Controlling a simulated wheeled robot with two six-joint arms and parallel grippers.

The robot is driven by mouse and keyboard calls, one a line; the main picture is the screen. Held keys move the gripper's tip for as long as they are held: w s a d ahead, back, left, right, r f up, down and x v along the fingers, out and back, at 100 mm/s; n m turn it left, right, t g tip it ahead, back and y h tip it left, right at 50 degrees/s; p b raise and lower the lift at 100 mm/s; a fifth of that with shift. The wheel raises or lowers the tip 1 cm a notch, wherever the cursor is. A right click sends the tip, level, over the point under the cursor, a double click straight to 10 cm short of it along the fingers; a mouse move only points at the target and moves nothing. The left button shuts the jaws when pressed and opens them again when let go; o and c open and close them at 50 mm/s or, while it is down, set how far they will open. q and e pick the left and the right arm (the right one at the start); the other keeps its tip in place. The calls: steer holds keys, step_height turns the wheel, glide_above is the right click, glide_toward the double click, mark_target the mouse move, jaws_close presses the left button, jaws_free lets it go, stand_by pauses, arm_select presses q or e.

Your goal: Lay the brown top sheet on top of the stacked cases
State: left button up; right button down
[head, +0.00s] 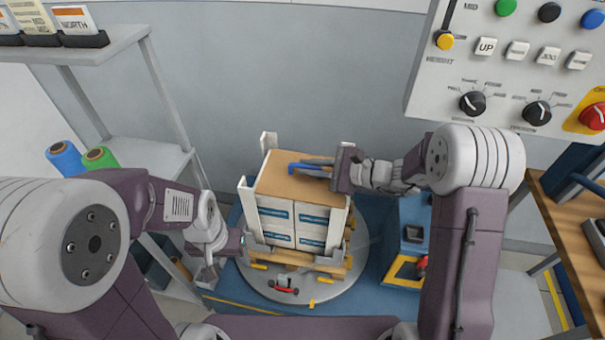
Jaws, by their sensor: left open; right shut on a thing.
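The stacked cases (291,228) are white boxes with blue labels. They stand on a wooden pallet (300,259) between white corner posts. The brown top sheet (285,184) lies flat over the top of the stack, within the posts as far as I can see. My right gripper (308,167) reaches in from the right over the stack. It is shut at a blue piece at the sheet's back part; my fingers hide the exact grip. My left gripper (209,268) is open and empty, low beside the left side of the stack, apart from the sheet.
The pallet sits on a round grey turntable (260,287). A control panel (520,65) hangs at upper right. A blue machine (407,240) stands right of the stack. A shelf (135,152) with blue and green rolls is at left, a wooden bench (560,225) at right.

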steer(key=w+f, duration=0.2)
steer(key=w, duration=0.1)
steer(key=w+a+f, duration=0.1)
steer(key=w+f, duration=0.1)
steer(key=w, duration=0.1)
steer(key=w+f, duration=0.1)
steer(key=w, duration=0.2)
steer(key=shift+w+a+f, duration=0.15)
steer(key=shift+w+f, duration=0.05)
steer(key=shift+f, duration=2.2)
steer(key=c, duration=1.8)
jaws_free()
steer(key=shift+f+b, duration=0.1)
steer(key=shift+b, duration=0.3)
steer(key=shift+c, duration=0.2)
steer(key=o, duration=0.4)
steer(key=shift+r, duration=0.25)
steer(key=v, duration=1.2)
steer(key=shift+p, duration=0.35)
